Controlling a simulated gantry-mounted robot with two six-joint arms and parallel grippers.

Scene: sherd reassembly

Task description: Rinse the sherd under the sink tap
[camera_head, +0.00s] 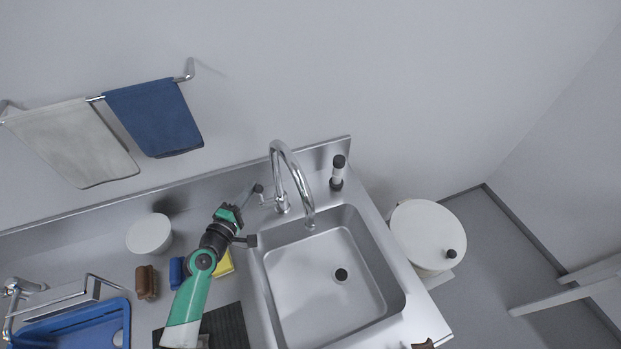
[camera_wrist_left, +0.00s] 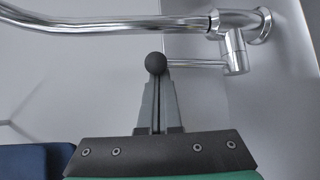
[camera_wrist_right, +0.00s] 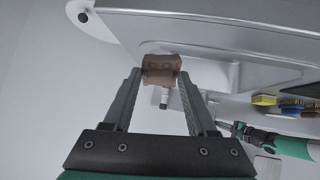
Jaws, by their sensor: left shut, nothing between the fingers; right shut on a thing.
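The sherd (camera_wrist_right: 162,68) is a small brown piece with darker markings. My right gripper (camera_wrist_right: 160,78) is shut on it, one finger on each side. A brown piece, apparently this sherd (camera_head: 424,344), shows at the bottom edge of the head view, by the sink's front right corner. The tap (camera_head: 290,170) is chrome with a curved spout over the sink basin (camera_head: 315,285); no water shows. My left gripper (camera_head: 250,192) is shut and empty, its tips at the black knob (camera_wrist_left: 155,63) of the tap's lever (camera_wrist_left: 190,63). Contact is hard to tell.
A black-and-white bottle (camera_head: 337,172) stands behind the basin. Left of the sink are a yellow sponge (camera_head: 224,263), brown brush (camera_head: 147,282), white bowl (camera_head: 149,233) and blue tub (camera_head: 75,328). A lidded white bin (camera_head: 425,232) stands right of the counter. The basin is empty.

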